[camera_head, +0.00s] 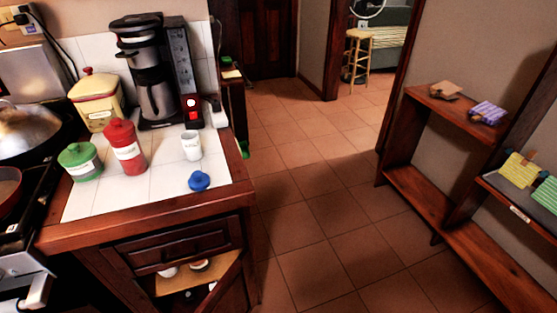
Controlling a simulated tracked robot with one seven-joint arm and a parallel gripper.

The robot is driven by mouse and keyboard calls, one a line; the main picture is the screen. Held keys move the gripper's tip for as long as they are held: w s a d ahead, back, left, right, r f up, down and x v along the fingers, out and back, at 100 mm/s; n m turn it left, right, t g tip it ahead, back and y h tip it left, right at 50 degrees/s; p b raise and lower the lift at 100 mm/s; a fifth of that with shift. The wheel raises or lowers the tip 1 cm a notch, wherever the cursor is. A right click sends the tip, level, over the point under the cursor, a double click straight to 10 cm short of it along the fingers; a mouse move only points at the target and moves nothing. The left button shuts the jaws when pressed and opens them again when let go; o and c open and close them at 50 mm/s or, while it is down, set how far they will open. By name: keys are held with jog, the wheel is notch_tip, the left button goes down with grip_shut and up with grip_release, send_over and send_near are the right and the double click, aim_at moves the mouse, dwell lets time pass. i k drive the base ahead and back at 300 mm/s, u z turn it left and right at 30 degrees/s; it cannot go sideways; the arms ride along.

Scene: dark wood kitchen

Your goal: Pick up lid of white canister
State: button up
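A small white canister (191,147) stands upright near the right side of the white-tiled counter (110,197), in front of the coffee maker. No lid shows on its top. A blue round lid (199,181) with a knob lies on the tiles just in front of it, apart from it and near the counter's front right corner. My gripper is not in view.
A red canister (124,148), a green one (80,162) and a yellow one (97,99) stand left of the white canister. A black coffee maker (155,75) stands behind. A stove is at far left. Open tiled floor (330,210) lies right; shelves (430,200) stand beyond.

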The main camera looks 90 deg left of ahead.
aim_at(198, 181)
jog(key=z, duration=0.15)
jog(key=i, duration=0.7)
jog(key=u, duration=1.6)
jog(key=i, duration=0.1)
jog(key=u, duration=2.55)
jog(key=i, duration=1)
jog(key=z, duration=0.15)
jog(key=k, duration=0.45)
